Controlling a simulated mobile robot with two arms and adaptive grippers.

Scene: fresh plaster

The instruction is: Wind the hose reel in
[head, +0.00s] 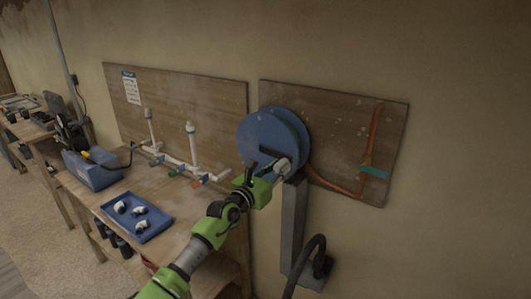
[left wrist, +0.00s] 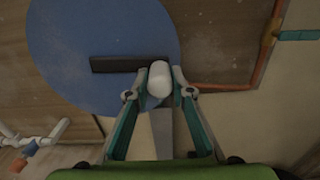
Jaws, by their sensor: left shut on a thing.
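The hose reel (head: 262,132) is a large blue drum on a grey post (head: 293,225), in front of a wooden wall board. A dark crank arm (left wrist: 115,63) crosses its face and carries a pale, rounded handle knob (left wrist: 159,80) at its end. My left gripper (head: 276,172) is at the lower right of the drum face. In the left wrist view its two fingers (left wrist: 160,90) stand on either side of the knob and are shut on it. My right gripper is in neither view. The gripper partly hides the knob in the head view.
An orange pipe (head: 372,140) with a teal band (head: 374,171) runs on the board to the right. A dark hose (head: 314,257) curves beside the post. At left a bench holds a blue tray (head: 160,224) of white fittings, white pipework (head: 192,150) and a blue case (head: 92,171).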

